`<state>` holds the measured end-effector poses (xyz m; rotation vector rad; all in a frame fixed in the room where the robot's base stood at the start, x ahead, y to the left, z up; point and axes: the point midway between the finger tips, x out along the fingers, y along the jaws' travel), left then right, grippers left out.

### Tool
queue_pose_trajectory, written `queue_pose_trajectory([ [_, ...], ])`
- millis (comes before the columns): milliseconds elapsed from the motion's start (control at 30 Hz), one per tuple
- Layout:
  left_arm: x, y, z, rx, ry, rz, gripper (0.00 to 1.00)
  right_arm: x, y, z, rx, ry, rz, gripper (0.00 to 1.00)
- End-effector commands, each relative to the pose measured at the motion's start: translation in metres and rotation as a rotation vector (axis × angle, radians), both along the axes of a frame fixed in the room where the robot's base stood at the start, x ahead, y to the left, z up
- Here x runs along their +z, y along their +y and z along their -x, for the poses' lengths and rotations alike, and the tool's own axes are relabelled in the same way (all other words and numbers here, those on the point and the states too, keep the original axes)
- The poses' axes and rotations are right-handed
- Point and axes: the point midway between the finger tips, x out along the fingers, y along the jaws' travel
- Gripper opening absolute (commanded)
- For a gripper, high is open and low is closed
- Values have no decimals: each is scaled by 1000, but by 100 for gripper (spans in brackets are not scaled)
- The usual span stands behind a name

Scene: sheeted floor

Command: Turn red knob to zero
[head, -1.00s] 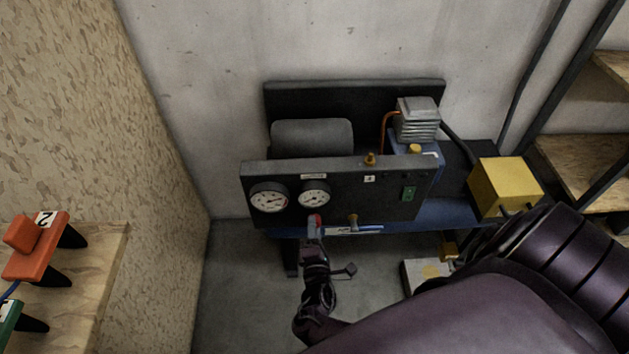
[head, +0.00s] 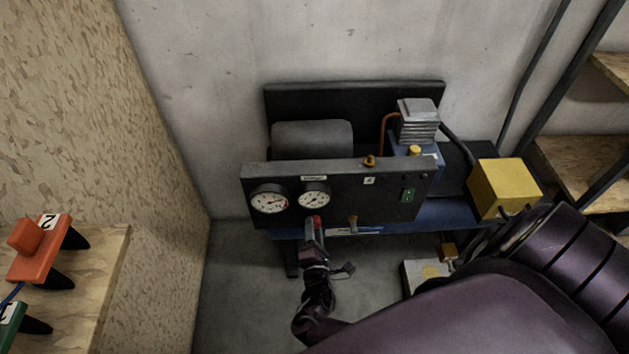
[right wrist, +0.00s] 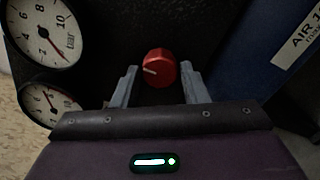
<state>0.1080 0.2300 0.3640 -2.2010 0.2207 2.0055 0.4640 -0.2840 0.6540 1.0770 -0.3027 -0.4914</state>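The red knob (right wrist: 160,68) sits on the front of a black gauge panel (head: 380,200), and a white pointer mark on it points left in the right wrist view. It also shows in the head view (head: 315,222), below the right-hand gauge. My right gripper (right wrist: 163,84) has its two grey fingers apart, one on each side of the knob; whether they touch it I cannot tell. In the head view my right gripper (head: 315,238) reaches the panel from below. Two white dial gauges (head: 268,200) (head: 314,198) show on the panel. My left gripper is out of view.
A brass valve (head: 353,222) is right of the knob, and a green switch (head: 408,195) is farther right. A yellow box (head: 504,187) stands beyond the panel's right end. A wooden bench (head: 85,275) with orange and green items is at left.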

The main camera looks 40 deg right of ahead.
Motion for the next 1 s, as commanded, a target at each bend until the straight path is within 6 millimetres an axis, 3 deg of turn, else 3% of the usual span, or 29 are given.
queue_pose_trajectory([
  [100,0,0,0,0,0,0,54,0,0,0,0,-1,-1,55],
  [433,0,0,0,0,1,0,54,0,2,4,0,0,-1,55],
  [800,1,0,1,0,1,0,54,-1,32,52,0,0,-4,55],
  [1000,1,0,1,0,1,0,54,0,40,66,0,-1,-1,55],
])
